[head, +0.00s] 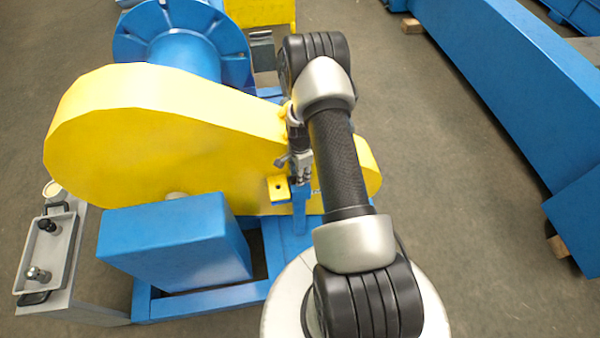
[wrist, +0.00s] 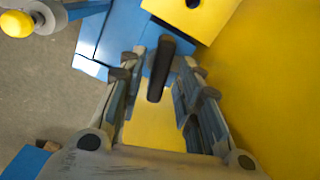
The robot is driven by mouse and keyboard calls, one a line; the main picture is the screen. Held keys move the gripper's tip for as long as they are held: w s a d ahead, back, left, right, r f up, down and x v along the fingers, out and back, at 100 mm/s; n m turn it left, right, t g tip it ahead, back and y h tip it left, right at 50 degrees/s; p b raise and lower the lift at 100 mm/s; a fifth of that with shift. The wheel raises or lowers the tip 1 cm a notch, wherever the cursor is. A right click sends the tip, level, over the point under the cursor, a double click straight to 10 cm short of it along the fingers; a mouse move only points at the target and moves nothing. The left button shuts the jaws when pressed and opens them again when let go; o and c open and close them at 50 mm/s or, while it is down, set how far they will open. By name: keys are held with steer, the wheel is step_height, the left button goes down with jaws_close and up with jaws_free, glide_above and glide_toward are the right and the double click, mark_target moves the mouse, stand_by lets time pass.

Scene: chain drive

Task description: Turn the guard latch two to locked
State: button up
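A dark, bar-like handle (wrist: 160,70) shows in the wrist view between the fingertips of my gripper (wrist: 162,72). It looks like a latch handle; I cannot tell which numbered latch it is. The fingers are spread, with a gap visible on both sides of the handle. In the head view my gripper (head: 300,176) is small and partly hidden by my arm, close beside the yellow chain guard (head: 150,135) and above a blue post (head: 300,212). A yellow tab with a hole (head: 279,188) is just left of it, and shows at the top of the wrist view (wrist: 190,8).
A blue box (head: 175,240) stands in front of the guard. A grey stand with a tray and knobs (head: 45,250) is at lower left. A yellow ball knob (wrist: 16,23) shows at the wrist view's top left. Open floor (head: 470,190) lies to the right, before a long blue beam (head: 510,75).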

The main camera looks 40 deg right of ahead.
jaws_close()
steer(key=n+b, duration=0.1)
steer(key=n, duration=0.3)
steer(key=shift+n, duration=0.3)
stand_by(0.3)
steer(key=shift+o, duration=0.8)
jaws_free()
step_height(320, 180, up, 12)
